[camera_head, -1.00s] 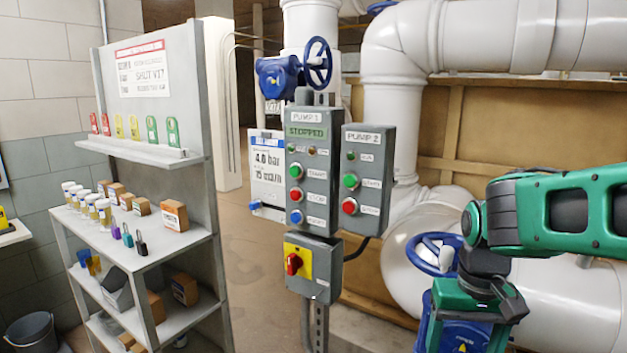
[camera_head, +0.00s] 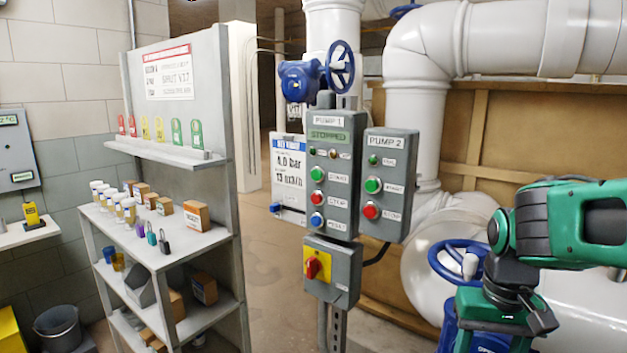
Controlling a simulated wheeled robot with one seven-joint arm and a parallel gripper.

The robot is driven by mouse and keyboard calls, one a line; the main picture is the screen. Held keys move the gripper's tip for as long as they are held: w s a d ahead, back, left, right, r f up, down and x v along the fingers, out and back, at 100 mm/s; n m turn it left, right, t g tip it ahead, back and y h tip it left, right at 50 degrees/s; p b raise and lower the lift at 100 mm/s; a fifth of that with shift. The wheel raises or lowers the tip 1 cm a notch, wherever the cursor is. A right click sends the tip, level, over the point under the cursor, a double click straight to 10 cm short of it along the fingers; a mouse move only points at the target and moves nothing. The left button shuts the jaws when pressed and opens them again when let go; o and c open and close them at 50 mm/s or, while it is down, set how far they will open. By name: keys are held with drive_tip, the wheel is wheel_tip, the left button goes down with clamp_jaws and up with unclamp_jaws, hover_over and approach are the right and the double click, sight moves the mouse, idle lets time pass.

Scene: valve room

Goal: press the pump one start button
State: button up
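The grey PUMP 1 panel (camera_head: 343,200) stands upright on a post in the middle of the head view. Its green start button (camera_head: 317,174) sits above a red stop button (camera_head: 317,198) and a blue button (camera_head: 317,219). Its display (camera_head: 328,135) reads STOPPED. The button is in plain view with nothing touching it. My green and black arm shows at the right, apart from the panel. I do not see my gripper's fingers.
The PUMP 2 panel (camera_head: 391,150) with similar buttons adjoins at right. A yellow plate with a red switch (camera_head: 312,264) is below. A blue handwheel (camera_head: 458,261) and white pipes (camera_head: 415,105) are near my arm. A loaded shelf (camera_head: 180,246) stands left; floor shows between.

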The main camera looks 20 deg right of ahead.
clamp_jaws()
idle(1.4)
